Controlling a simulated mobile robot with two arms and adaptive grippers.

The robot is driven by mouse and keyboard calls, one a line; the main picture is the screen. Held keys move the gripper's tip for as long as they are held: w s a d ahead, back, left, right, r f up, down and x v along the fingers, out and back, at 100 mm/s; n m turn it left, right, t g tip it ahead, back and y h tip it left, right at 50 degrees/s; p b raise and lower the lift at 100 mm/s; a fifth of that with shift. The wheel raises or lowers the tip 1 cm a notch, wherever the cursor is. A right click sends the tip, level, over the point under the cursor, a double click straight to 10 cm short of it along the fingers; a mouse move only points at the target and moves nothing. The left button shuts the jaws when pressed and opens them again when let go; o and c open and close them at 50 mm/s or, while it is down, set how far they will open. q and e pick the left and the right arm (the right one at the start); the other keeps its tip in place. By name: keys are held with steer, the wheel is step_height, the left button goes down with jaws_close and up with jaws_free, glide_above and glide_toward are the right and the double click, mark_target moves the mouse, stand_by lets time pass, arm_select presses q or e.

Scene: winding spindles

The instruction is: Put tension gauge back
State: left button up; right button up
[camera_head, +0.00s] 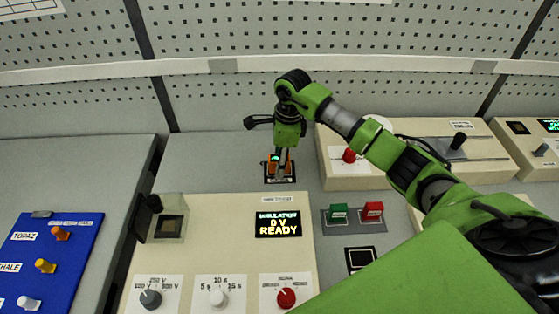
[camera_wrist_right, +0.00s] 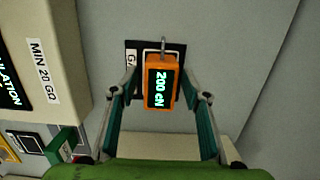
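The tension gauge (camera_wrist_right: 158,100) is a small orange box with a display reading 200 cN and a metal hook at its top end. It is at a black, white-edged pad (camera_wrist_right: 132,57) marked with letters starting "GA". In the head view the orange gauge (camera_head: 271,168) shows at the pad behind the cream insulation tester, partly hidden by my right gripper. My right gripper (camera_wrist_right: 159,80) reaches down over it, with one finger on each side and narrow gaps visible between fingers and gauge. The gripper looks open. My left gripper is not in view.
The cream insulation tester (camera_head: 225,255) with a lit display stands in front of the pad. Another cream box (camera_head: 335,175) stands close on the right. Green and red switches (camera_head: 355,213) lie between. A blue panel (camera_head: 45,255) is at left. Grey surface left of the pad is clear.

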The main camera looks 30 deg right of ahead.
steer(key=shift+r, duration=0.1)
steer(key=shift+r, duration=0.2)
steer(key=r+b, duration=0.1)
steer(key=r, duration=0.2)
steer(key=r+b, duration=0.1)
steer(key=r, duration=0.3)
steer(key=d+r+b, duration=0.1)
steer(key=r, duration=0.2)
steer(key=shift+s+d+r, duration=0.1)
steer(key=shift+s+r, duration=0.25)
steer(key=shift+r, duration=0.5)
steer(key=shift+f, duration=0.1)
